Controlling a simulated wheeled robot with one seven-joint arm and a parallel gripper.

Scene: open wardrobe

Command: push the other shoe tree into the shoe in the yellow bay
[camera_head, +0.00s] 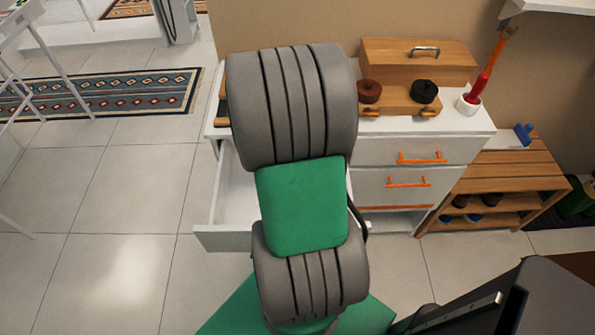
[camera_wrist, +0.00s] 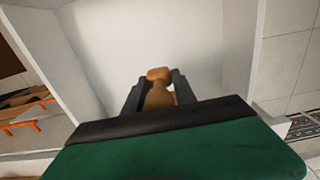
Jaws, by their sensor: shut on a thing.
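In the wrist view my gripper (camera_wrist: 158,90) is shut on a light brown wooden piece, which looks like the shoe tree (camera_wrist: 158,97). Its rounded knob end shows between the two dark fingers, and its lower part is hidden by my own green and black wrist. It is held inside or just above a white-walled space that looks like the open drawer. In the head view my arm hides the gripper and the held piece. I cannot make out the yellow bay or the shoe for it in either view.
The open white drawer (camera_head: 222,236) sticks out at the left of the white dresser (camera_head: 470,123). A wooden box (camera_head: 420,62), shoe polish tins (camera_head: 424,92) and a red-handled brush in a white cup (camera_head: 470,104) stand on top. A wooden rack (camera_head: 510,183) stands right.

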